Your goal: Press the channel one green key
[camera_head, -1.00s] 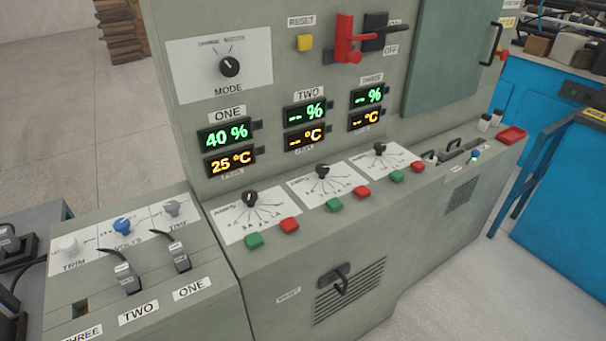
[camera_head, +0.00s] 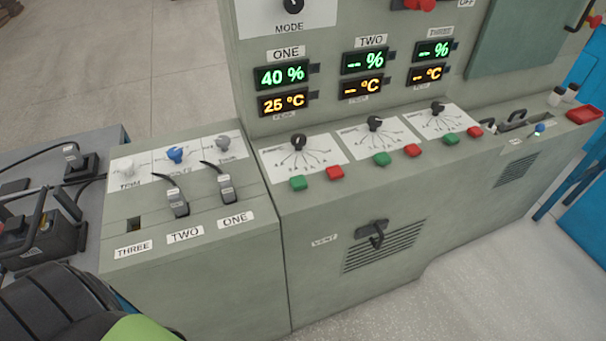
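The channel one green key (camera_head: 299,183) sits on the sloping ledge of the grey cabinet, just left of a red key (camera_head: 335,173). Above them is the channel one dial (camera_head: 298,141) on a white scale plate. The channel ONE displays (camera_head: 282,75) read 40 % in green and 25 °C in orange. Green and red keys for the other channels (camera_head: 382,159) lie further right along the ledge. Neither of my grippers is in view.
A lower console (camera_head: 200,265) at left carries plugs (camera_head: 177,203) in slots marked TWO and ONE, with slot THREE empty. A vent handle (camera_head: 374,235) sticks out of the cabinet front. A dark bench with a battery (camera_head: 45,240) stands at far left. The floor in front is clear.

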